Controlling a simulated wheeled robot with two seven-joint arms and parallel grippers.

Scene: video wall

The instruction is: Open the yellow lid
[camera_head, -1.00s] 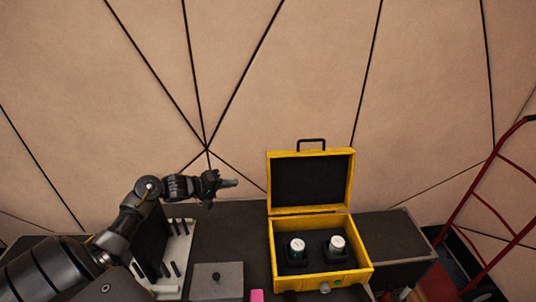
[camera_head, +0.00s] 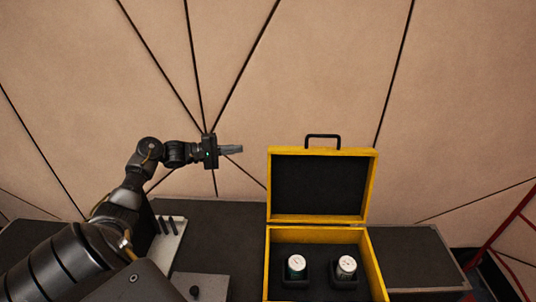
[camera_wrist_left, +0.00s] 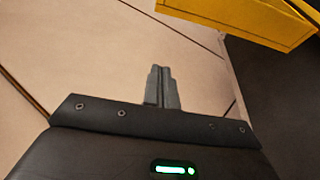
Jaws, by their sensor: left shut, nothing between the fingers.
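The yellow lid (camera_head: 319,185) stands upright, swung open at the back of the yellow case (camera_head: 378,262). It has a dark inner lining and a black handle on its top edge. Two white-topped canisters, a left one (camera_head: 296,263) and a right one (camera_head: 346,264), sit in the dark inside of the case. My left gripper (camera_head: 240,149) is shut and empty, in the air left of the lid and apart from it. In the left wrist view the closed fingers (camera_wrist_left: 162,87) show, with a yellow part of the case or lid (camera_wrist_left: 250,18) at the upper right. My right gripper is not in view.
A dark table (camera_head: 235,215) holds the case. A white rack (camera_head: 170,240) and a grey block with a knob (camera_head: 200,287) are at the left. A dark box top (camera_head: 415,255) lies to the right, and a red metal frame (camera_head: 505,235) stands at the far right.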

